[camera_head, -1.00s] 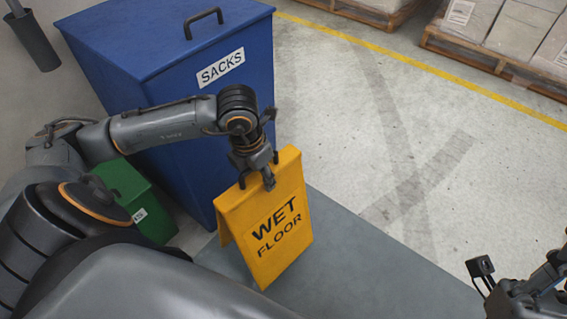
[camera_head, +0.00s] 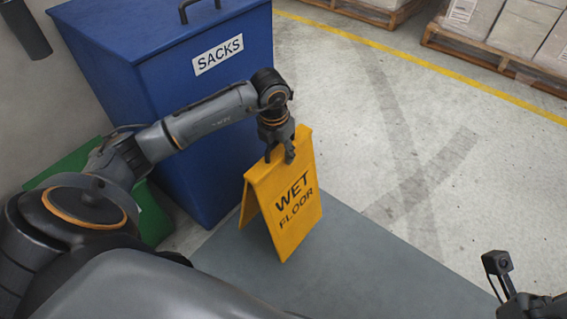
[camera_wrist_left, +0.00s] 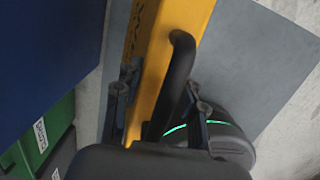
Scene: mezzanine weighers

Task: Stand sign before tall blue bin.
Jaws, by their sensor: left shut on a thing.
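The yellow WET FLOOR sign (camera_head: 289,207) is upright, with its two panels spread into an A shape. My left gripper (camera_head: 280,155) is shut on its top edge. The tall blue bin (camera_head: 175,120), labelled SACKS, stands behind and to the left of the sign. It also shows in the left wrist view (camera_wrist_left: 45,50). I cannot tell whether the sign's feet touch the floor. Part of my right arm shows at the lower right; its fingertips are not clear.
A green bin (camera_head: 155,215) stands left of the blue bin, partly behind my left arm. A grey floor mat (camera_head: 350,265) lies under the sign. Pallets with wrapped boxes (camera_head: 490,40) stand beyond a yellow floor line (camera_head: 430,75). The concrete floor to the right is clear.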

